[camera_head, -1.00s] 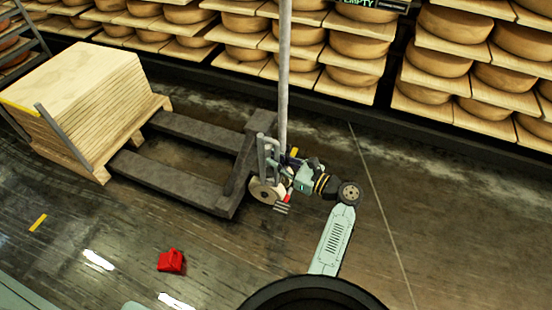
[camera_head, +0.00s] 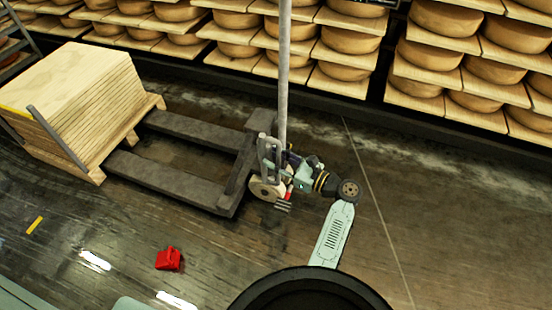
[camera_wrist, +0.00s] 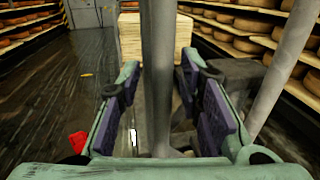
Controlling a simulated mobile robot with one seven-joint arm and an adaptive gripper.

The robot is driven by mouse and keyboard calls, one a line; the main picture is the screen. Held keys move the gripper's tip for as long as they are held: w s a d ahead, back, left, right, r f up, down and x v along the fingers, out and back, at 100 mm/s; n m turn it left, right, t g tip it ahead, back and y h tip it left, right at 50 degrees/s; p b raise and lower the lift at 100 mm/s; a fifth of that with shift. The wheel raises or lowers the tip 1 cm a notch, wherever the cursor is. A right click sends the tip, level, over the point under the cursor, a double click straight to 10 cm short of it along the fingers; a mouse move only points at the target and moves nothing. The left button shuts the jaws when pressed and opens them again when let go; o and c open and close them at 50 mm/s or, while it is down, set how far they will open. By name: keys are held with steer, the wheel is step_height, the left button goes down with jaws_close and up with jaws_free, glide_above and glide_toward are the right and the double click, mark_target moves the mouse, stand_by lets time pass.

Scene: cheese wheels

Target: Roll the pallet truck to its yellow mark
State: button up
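The dark grey pallet truck (camera_head: 170,186) stands on the floor, its forks pointing left toward a pallet stacked with boards (camera_head: 85,95). Its upright post (camera_head: 284,70) rises at the right end, beside a wheel and light grey handle parts. My gripper (camera_head: 290,165) is at that post, low down. In the wrist view the post (camera_wrist: 160,80) stands between the two purple-padded fingers of my gripper (camera_wrist: 157,95), with narrow gaps beside it, so the fingers look open around it. A small yellow mark (camera_head: 35,225) lies on the floor at left; it also shows in the wrist view (camera_wrist: 87,74).
Shelves of cheese wheels (camera_head: 350,55) line the back. The floor at right (camera_head: 440,200) is clear. A slanted grey bar (camera_wrist: 280,75) stands at right in the wrist view.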

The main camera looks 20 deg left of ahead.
steer(key=v, duration=1.2)
